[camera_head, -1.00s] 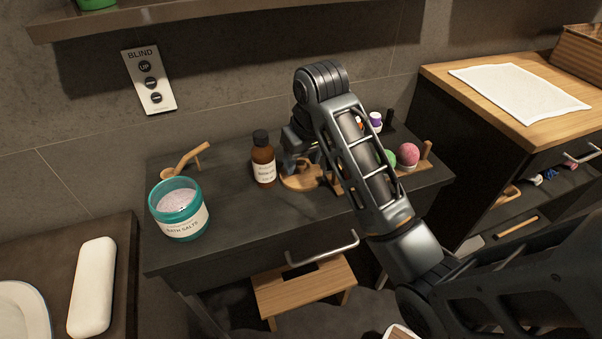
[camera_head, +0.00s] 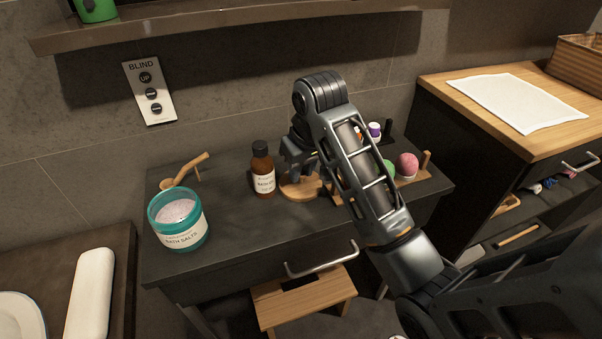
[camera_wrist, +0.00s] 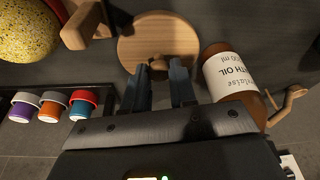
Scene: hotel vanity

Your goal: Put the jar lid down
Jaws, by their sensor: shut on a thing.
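The jar lid (camera_head: 300,190) is a round wooden disc at the dark vanity top, right of the brown bath oil bottle. It also shows in the wrist view (camera_wrist: 135,50). I cannot tell whether the lid touches the top. The teal bath salts jar (camera_head: 180,218) stands open at the left, with pale salts showing.
The bath oil bottle (camera_head: 262,172) stands close beside the lid. A wooden scoop (camera_head: 184,172) lies behind the jar. A rack with bath bombs (camera_head: 406,165) and small coloured containers (camera_wrist: 54,105) are on the other side. The top between jar and bottle is clear.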

